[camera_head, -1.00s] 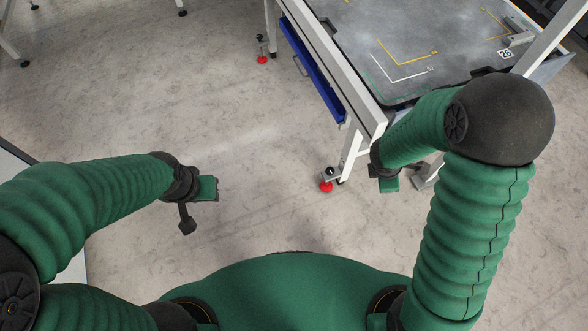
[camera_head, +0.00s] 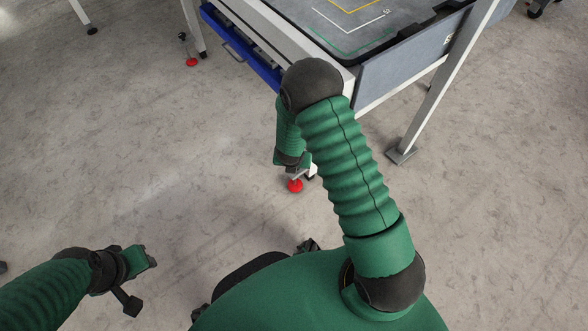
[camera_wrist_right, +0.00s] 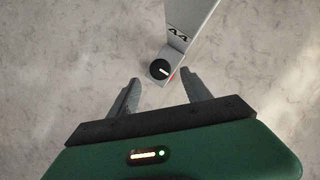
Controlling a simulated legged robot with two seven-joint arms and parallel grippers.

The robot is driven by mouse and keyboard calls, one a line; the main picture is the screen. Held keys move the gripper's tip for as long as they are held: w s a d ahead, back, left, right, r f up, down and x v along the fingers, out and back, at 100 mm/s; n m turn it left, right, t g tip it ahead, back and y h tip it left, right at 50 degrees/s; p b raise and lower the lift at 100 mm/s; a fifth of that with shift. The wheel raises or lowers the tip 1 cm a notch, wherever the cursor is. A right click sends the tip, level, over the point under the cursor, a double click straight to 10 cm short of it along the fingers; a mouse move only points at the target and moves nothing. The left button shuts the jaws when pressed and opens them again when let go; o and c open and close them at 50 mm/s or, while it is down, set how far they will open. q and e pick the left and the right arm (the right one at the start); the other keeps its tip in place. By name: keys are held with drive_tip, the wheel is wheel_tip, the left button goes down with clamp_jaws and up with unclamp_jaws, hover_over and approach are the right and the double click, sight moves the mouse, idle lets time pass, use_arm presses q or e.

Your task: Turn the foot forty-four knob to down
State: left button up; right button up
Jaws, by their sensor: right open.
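In the right wrist view the knob (camera_wrist_right: 160,70) is a round black dial with a short white bar lying roughly crosswise in the picture. It sits at the lower end of a pale table leg (camera_wrist_right: 190,30) marked 44. My right gripper (camera_wrist_right: 160,78) is open, with its fingers to either side of the knob in that view and no visible contact. In the head view the right gripper (camera_head: 292,160) is mostly hidden by my arm, just above a red foot (camera_head: 295,186). The knob cannot be made out there. My left gripper (camera_head: 141,282) is open and empty over the floor.
The table (camera_head: 375,85) stands ahead, with a blue drawer (camera_head: 240,50) on its left side. Another red foot (camera_head: 191,62) is farther back. A slanted white leg (camera_head: 425,110) stands at the right.

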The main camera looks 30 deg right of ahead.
drive_tip(key=b+x, duration=0.1)
drive_tip(key=x, duration=0.4)
drive_tip(key=shift+b, duration=0.4)
use_arm(q)
drive_tip(key=x, duration=0.2)
drive_tip(key=shift+s+f, duration=0.2)
drive_tip(key=shift+f, duration=0.3)
use_arm(e)
drive_tip(key=shift+c, duration=0.4)
use_arm(q)
drive_tip(key=shift+r, duration=0.1)
use_arm(e)
drive_tip(key=shift+r, duration=0.1)
clamp_jaws()
